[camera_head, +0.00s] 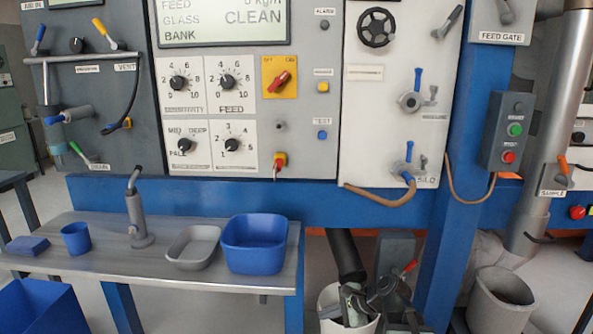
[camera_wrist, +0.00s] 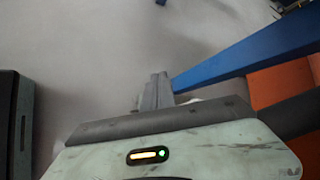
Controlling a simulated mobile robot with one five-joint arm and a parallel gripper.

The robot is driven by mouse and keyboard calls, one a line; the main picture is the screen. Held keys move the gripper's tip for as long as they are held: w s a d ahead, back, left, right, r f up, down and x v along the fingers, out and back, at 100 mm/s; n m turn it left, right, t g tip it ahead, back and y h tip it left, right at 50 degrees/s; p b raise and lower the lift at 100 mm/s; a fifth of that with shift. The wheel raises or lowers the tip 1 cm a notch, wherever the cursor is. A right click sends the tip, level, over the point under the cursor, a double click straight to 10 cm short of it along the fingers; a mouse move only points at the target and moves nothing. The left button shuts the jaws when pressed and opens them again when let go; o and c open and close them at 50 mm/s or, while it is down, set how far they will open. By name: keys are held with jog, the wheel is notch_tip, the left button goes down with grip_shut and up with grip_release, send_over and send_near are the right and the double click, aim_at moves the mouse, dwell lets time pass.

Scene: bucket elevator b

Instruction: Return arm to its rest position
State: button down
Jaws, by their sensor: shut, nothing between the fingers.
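My gripper (camera_wrist: 156,78) shows in the wrist view, with its two grey fingers together near the middle of the picture. Nothing is held between them. They stand out past a dark bar and a pale housing with a small orange light. Behind the fingertips is grey floor, and a blue beam runs close by on the right; I cannot tell whether they touch it.
The head view shows a control panel (camera_head: 310,110) and a metal bench (camera_head: 110,262) with a blue tub (camera_head: 254,260), grey tray (camera_head: 185,262) and blue cup (camera_head: 76,250). A white bucket (camera_head: 330,322) and grey bin (camera_head: 500,312) stand below. The wrist view shows a blue beam (camera_wrist: 240,55).

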jog(key=s+a+f+n+g+h, duration=0.2)
jog(key=s+f+n+g+h, duration=0.1)
jog(key=s+f+n, duration=0.25)
jog(key=s+d+f+n+g+h, duration=0.2)
jog(key=s+d+n+h, duration=0.3)
jog(key=d+n, duration=0.45)
notch_tip(320, 180, up, 32)
jog(key=p, duration=3.1)
jog(key=shift+w+f, duration=0.15)
